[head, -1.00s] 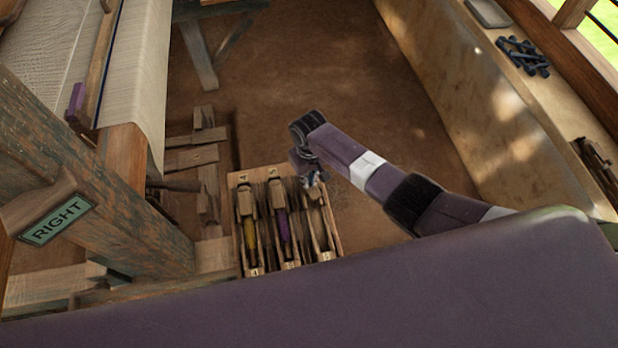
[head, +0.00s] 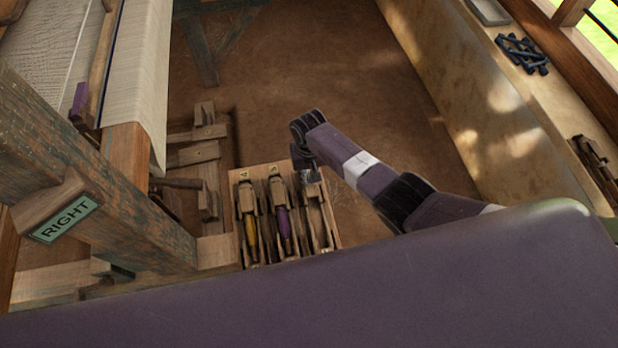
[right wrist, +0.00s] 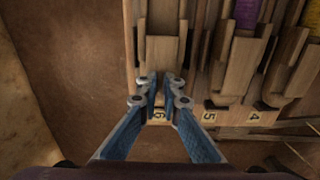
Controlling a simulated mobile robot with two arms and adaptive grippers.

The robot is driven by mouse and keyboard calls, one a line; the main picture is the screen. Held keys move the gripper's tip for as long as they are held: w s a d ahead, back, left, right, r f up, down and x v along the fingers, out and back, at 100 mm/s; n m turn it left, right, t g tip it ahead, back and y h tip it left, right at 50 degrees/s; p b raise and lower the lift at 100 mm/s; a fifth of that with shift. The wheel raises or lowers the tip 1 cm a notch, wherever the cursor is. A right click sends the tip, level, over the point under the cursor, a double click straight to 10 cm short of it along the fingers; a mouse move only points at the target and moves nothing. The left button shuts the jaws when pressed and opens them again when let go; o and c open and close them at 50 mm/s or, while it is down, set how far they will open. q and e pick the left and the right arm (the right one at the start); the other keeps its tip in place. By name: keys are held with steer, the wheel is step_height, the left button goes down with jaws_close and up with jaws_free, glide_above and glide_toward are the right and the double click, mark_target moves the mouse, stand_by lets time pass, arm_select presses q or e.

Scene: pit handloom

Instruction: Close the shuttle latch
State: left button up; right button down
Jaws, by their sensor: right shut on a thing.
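A wooden rack (head: 332,226) holds shuttles side by side in slots. The left shuttle (head: 249,222) carries a yellow bobbin, and the middle shuttle (head: 281,220) carries a purple one. The right shuttle (head: 318,222) shows no coloured bobbin; its far end is partly hidden by my right gripper (head: 311,181). In the right wrist view, my right gripper (right wrist: 159,86) has its two blue fingers drawn in on a small wooden part, seemingly the latch, at the end of the shuttle (right wrist: 161,52) by label 6. The fingertips largely hide that part. My left gripper is not in view.
A thick loom post with a RIGHT sign (head: 66,220) stands left of the rack. Wooden treadles (head: 205,155) lie in a pit behind it. The floor (head: 320,70) beyond is clear. A ledge with dark pieces (head: 522,54) runs along the right.

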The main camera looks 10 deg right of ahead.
steer(key=c, duration=2.4)
jaws_free()
steer(key=shift+r, duration=0.15)
step_height(320, 180, up, 12)
